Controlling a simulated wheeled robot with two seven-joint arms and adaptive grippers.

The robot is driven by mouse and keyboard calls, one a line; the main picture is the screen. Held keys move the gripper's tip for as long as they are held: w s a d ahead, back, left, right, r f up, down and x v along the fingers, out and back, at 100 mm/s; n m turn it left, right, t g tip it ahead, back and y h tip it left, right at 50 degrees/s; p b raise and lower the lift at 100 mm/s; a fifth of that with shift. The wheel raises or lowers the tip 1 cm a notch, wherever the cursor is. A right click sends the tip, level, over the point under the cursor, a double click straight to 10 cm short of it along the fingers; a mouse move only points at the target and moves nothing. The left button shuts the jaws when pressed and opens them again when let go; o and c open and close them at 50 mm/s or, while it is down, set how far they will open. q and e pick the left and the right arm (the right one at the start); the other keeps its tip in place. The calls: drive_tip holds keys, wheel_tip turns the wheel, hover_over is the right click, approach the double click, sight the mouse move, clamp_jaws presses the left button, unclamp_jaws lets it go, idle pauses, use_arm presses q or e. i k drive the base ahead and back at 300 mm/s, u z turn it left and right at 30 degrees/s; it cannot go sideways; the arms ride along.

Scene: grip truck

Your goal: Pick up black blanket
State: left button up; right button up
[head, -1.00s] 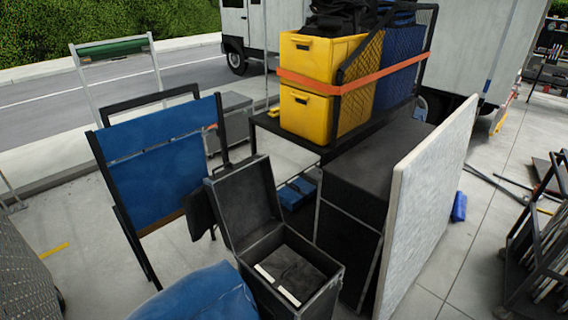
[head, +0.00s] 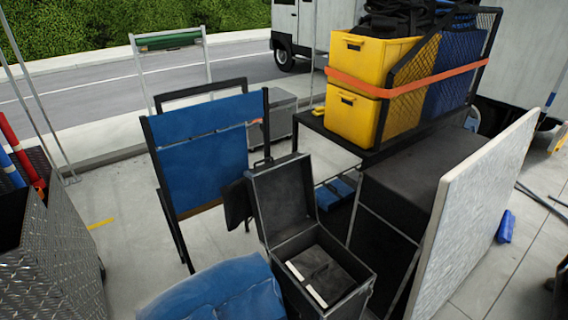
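Neither of my grippers is in view.
An orange strap (head: 408,80) runs around the crates on a black cart (head: 335,133). A pale panel (head: 480,215) leans at the right. A blue folding chair (head: 205,150) and blue padded item (head: 222,292) stand left of the case. A metal box (head: 55,250) is at far left.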

sight(323, 279)
drive_tip(key=z, duration=1.25)
drive_tip(key=i, duration=1.15)
drive_tip(key=u, duration=1.9)
